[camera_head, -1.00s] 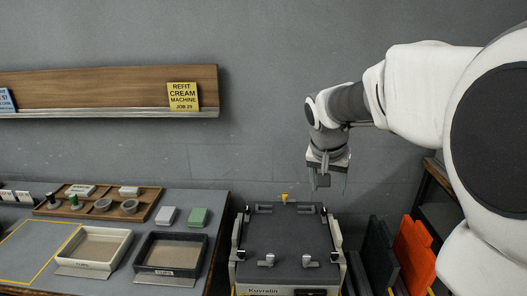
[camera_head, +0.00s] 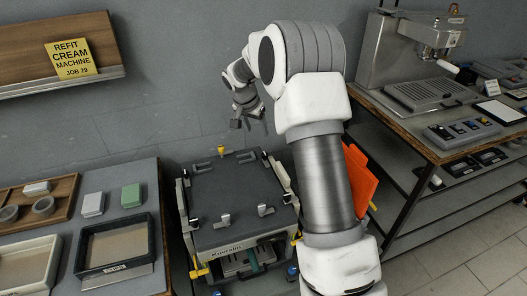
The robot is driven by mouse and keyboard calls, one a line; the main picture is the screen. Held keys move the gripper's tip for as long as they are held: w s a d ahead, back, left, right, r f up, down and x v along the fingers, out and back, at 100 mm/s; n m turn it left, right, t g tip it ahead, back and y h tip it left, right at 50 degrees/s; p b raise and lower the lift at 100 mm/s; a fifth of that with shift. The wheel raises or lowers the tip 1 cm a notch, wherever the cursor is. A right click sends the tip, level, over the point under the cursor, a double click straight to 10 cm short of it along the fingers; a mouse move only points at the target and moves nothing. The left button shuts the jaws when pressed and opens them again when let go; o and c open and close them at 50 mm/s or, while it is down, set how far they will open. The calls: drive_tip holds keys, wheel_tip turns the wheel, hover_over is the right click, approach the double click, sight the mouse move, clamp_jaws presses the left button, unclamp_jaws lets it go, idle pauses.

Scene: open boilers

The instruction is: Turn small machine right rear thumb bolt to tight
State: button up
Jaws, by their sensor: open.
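The small machine (camera_head: 228,190) is a dark grey box with a flat lid, marked Kuvralin on its front, standing low between two benches. Two silver thumb bolts, the front left (camera_head: 222,219) and front right (camera_head: 265,209), stand up near the lid's front edge. At the rear of the lid are two low dark grey fittings, a left one (camera_head: 201,167) and the right rear one (camera_head: 246,157); their exact shape and setting are too small to tell. My gripper (camera_head: 247,122) is open and empty, in the air above the machine's rear right, apart from it.
A yellow knob (camera_head: 221,150) rises at the machine's rear edge. My arm passes close over its right side. An orange panel (camera_head: 360,182) stands right of it. A bench with a coffee machine (camera_head: 415,55) is at right; trays (camera_head: 115,218) sit on the left bench.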

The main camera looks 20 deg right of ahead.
sight(265, 154)
drive_tip(key=x, duration=1.5)
drive_tip(key=shift+d+f+p, duration=0.1)
drive_tip(key=shift+f+p, duration=0.2)
drive_tip(key=shift+f, duration=0.1)
clamp_jaws()
